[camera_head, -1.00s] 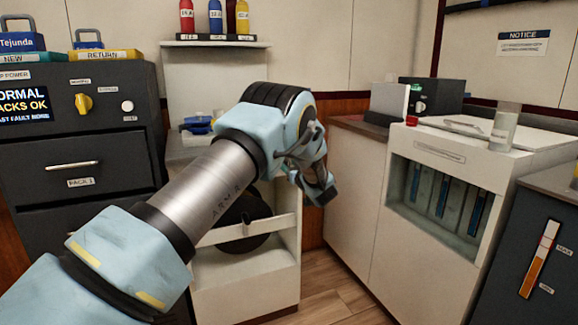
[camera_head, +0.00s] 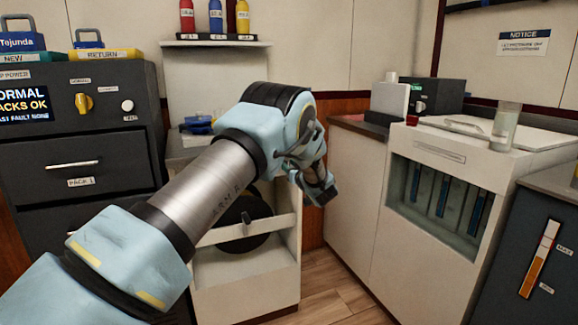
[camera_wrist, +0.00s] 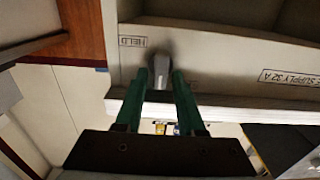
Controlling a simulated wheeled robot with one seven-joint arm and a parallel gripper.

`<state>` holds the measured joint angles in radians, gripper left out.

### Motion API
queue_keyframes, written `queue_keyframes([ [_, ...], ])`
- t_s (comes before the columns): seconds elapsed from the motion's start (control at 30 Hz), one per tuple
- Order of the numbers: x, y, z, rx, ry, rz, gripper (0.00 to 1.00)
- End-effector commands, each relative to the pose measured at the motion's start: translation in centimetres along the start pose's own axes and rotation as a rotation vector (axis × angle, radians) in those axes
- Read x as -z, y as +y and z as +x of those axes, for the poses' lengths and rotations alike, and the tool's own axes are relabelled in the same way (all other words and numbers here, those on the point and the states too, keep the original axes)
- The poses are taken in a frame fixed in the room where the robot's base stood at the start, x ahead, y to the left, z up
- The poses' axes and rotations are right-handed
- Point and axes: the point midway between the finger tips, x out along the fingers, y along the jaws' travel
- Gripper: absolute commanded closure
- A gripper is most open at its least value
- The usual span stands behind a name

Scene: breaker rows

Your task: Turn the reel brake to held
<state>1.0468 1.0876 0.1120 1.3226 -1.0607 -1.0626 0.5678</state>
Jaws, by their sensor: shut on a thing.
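The reel brake shows as a grey lever (camera_wrist: 161,66) on a pale panel in the wrist view. It stands beside a label reading HELD (camera_wrist: 132,41), which appears upside down there. My gripper (camera_wrist: 160,74) has two green fingers, one on each side of the lever, and is shut on it. The lever's base is partly blurred and hidden. In the head view the white reel stand (camera_head: 245,268) holds a black reel (camera_head: 258,207) behind a crossbar.
A dark drawer cabinet (camera_head: 80,150) with a yellow knob (camera_head: 84,103) stands at left. A white counter unit (camera_head: 380,215) with blue-fronted slots stands at right. Bottles line a shelf (camera_head: 215,43) above. Wooden floor (camera_head: 335,295) is clear between them.

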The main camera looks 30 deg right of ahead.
Motion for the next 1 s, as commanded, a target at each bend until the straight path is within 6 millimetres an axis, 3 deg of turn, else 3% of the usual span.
queue_keyframes([
  [0.37, 0.14, 0.15, -0.04, 0.0, -0.001, 0.157, 1.0],
  [1.0, -0.24, 0.78, -0.07, -0.001, -0.002, 0.751, 1.0],
])
